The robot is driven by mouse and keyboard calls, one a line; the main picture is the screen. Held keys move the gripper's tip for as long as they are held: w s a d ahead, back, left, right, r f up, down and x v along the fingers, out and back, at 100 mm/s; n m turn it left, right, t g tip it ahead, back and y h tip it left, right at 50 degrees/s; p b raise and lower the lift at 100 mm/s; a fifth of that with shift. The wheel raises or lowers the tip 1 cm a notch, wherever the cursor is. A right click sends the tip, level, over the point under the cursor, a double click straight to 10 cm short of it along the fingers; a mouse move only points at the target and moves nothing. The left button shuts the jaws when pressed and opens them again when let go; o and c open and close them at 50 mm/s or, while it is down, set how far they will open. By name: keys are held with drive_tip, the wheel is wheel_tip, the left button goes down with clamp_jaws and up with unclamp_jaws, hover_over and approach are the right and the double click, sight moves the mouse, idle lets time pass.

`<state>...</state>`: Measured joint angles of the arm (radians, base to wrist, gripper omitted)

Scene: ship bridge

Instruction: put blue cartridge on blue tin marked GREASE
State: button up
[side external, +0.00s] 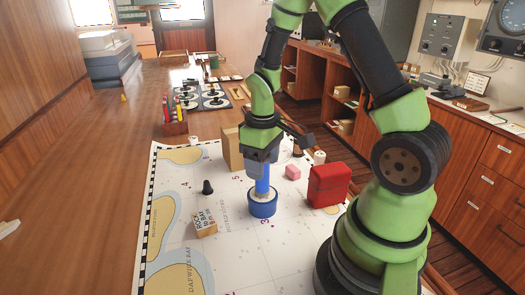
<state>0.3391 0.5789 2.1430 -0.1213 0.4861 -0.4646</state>
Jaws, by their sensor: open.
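The blue cartridge (263,181) is upright on top of the short round blue tin (262,209). There is a paler ring where the cartridge meets the tin. The tin stands on the chart, and no GREASE marking can be read on it from here. My gripper (261,163) points straight down over the cartridge, with its jaws open around the cartridge's upper part. The top of the cartridge is hidden by the jaws.
A tan box (233,148) is behind. A dark peg-like piece (207,187) and a printed wooden block (205,224) lie left. The chart (245,260) is clear in front.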

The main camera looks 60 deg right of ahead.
wheel_tip(320, 180, up, 12)
drive_tip(key=s+a+r+m+t+y, duration=0.2)
drive_tip(key=s+a+r+m+t, duration=0.2)
drive_tip(key=s+a+r+t, duration=0.3)
drive_tip(key=s+a+r, duration=0.1)
drive_tip(key=s+a, duration=0.2)
drive_tip(key=a, duration=0.1)
drive_tip(key=shift+s+a, duration=0.3)
drive_tip(key=shift+s, duration=0.1)
